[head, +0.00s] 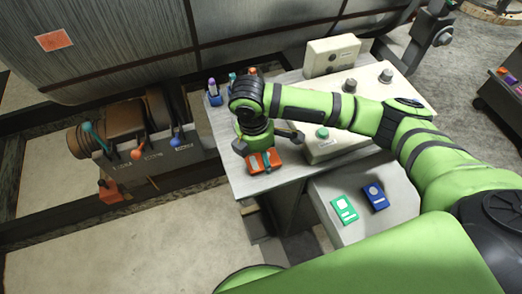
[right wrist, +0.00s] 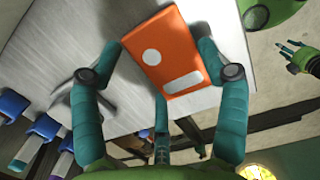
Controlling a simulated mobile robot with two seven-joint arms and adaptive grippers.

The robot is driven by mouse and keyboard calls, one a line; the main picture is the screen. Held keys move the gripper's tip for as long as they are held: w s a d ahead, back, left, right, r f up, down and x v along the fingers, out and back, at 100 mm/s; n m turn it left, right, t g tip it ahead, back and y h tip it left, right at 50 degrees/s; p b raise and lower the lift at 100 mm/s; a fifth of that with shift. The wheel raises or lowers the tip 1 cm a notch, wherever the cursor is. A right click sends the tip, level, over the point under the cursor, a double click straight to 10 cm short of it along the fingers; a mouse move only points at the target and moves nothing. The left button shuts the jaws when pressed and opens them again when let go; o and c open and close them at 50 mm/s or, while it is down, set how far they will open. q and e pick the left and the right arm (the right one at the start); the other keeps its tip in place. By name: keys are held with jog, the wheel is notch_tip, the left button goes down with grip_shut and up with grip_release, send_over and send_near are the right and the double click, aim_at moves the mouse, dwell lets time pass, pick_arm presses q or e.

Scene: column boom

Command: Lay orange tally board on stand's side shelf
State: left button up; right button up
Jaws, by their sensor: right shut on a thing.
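The orange tally board (head: 255,165) is in my right gripper (head: 262,157), over the front left corner of the stand's top (head: 228,150). In the right wrist view, the orange board (right wrist: 172,50), with a white disc and a white label, lies between the teal fingers of this gripper (right wrist: 165,80). The side shelf (head: 328,190) is the lower pale surface, right of the board. A green board (head: 344,209) and a blue board (head: 375,196) lie on it. My left gripper (right wrist: 296,56) shows small in the right wrist view; its jaws are unclear.
A sloped panel (head: 350,88) with several knobs and a beige box (head: 331,56) stand on the stand's top. Blue holders (head: 214,98) sit at its back left. A machine with coloured levers (head: 140,150) stands left. The shelf's front part looks bare.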

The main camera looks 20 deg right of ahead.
aim_at(256, 158)
jog(key=o, duration=1)
jog(key=shift+f, duration=0.15)
jog(key=shift+o, duration=0.2)
notch_tip(256, 158, up, 12)
jog(key=a+b, duration=0.1)
jog(key=shift+a, duration=0.25)
